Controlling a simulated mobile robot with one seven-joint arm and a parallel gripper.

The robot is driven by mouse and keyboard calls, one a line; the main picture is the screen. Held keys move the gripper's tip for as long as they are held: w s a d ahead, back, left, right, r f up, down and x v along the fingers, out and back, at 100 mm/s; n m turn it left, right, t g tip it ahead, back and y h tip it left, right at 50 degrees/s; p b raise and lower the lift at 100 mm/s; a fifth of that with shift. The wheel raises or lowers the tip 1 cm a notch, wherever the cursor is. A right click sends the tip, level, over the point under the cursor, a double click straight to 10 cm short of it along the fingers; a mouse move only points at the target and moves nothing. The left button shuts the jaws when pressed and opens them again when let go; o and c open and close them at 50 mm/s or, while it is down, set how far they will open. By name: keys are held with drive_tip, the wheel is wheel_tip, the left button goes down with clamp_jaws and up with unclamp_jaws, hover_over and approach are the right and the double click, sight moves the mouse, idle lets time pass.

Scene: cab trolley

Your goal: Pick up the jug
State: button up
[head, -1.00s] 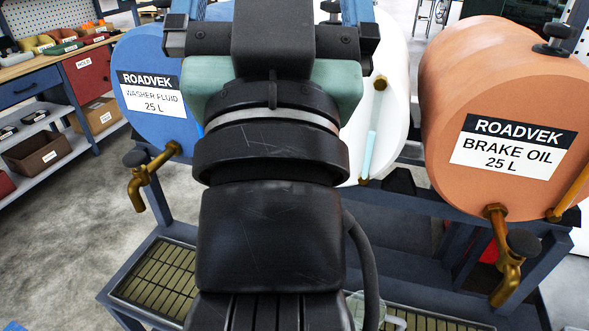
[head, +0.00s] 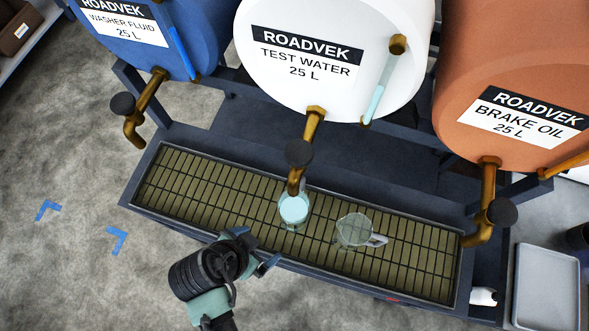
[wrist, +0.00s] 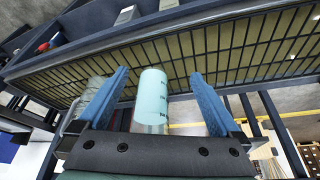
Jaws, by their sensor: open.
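A jug (head: 293,209) with pale blue liquid stands upright on the drip tray grille, under the middle brass tap. In the wrist view this jug (wrist: 152,98) shows between my two blue fingers, with graduation marks on its side. I cannot tell how deep between them it sits. A second jug (head: 353,230), clear and apparently empty with its handle to the right, stands to its right on the grille. It shows in the wrist view (wrist: 88,91) outside the left finger. My gripper (head: 256,250) is open and empty at the tray's front edge, in front of the filled jug.
The middle tap (head: 305,150) hangs just above the filled jug, below the white test water drum (head: 290,85). A blue washer fluid drum (head: 185,30) and an orange brake oil drum (head: 500,60) flank it. The drip tray (head: 190,190) is clear at left.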

sight(284, 221)
drive_tip(key=w+d+p, duration=0.1)
drive_tip(key=w+d, duration=0.4)
drive_tip(key=shift+d+r+p, duration=0.1)
drive_tip(key=shift+d+p, duration=0.05)
drive_tip(key=shift+p, duration=0.25)
drive_tip(key=w+d, duration=0.1)
drive_tip(key=w+d+p, duration=0.1)
drive_tip(key=w, duration=0.1)
drive_tip(key=shift+w+d+f, duration=0.15)
drive_tip(key=shift+d+f, duration=0.25)
drive_tip(key=shift+f, duration=0.2)
drive_tip(key=c, duration=1.2)
drive_tip(key=shift+w, duration=0.1)
drive_tip(key=shift+c, duration=1)
drive_tip(key=shift+r, duration=0.1)
